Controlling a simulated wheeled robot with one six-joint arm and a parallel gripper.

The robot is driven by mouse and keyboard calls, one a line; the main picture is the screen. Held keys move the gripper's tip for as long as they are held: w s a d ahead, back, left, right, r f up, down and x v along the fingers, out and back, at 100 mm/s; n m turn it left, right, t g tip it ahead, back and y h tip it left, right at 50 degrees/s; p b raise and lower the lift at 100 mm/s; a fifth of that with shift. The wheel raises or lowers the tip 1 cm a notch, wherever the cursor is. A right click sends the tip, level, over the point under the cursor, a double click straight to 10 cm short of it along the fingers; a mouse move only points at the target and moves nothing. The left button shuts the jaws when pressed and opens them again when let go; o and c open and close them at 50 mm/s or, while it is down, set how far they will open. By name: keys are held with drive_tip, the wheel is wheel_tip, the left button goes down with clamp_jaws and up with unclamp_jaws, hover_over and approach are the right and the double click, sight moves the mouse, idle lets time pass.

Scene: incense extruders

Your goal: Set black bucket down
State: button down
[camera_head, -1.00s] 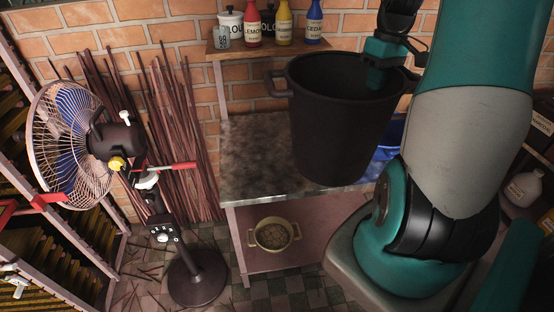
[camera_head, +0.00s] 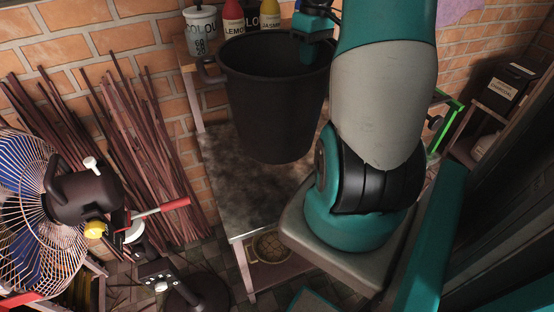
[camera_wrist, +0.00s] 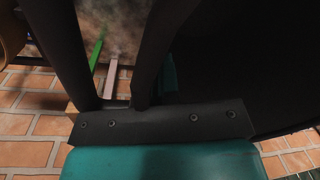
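The black bucket (camera_head: 268,115) is upright over the grey stained worktop (camera_head: 235,200) in the head view. I cannot tell whether its base touches the worktop. My gripper (camera_head: 315,38) is at the bucket's right rim, with one finger part inside the rim. It appears shut on the rim or handle there, though the contact itself is mostly hidden. In the wrist view the bucket's dark wall (camera_wrist: 240,60) fills the right side, beside my gripper's dark fingers (camera_wrist: 120,40).
A small shelf behind holds a white canister (camera_head: 201,30) and several colored bottles. A fan (camera_head: 40,215) and bundled brown sticks (camera_head: 140,150) stand at left. A round pot (camera_head: 270,245) sits on the lower shelf. A green-edged frame (camera_head: 445,120) is at right.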

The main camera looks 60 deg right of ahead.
wheel_tip(320, 180, down, 20)
drive_tip(key=p, duration=0.4)
drive_tip(key=shift+r, duration=0.2)
drive_tip(key=shift+f, duration=0.15)
drive_tip(key=c, duration=1.4)
unclamp_jaws()
drive_tip(key=shift+o, duration=0.2)
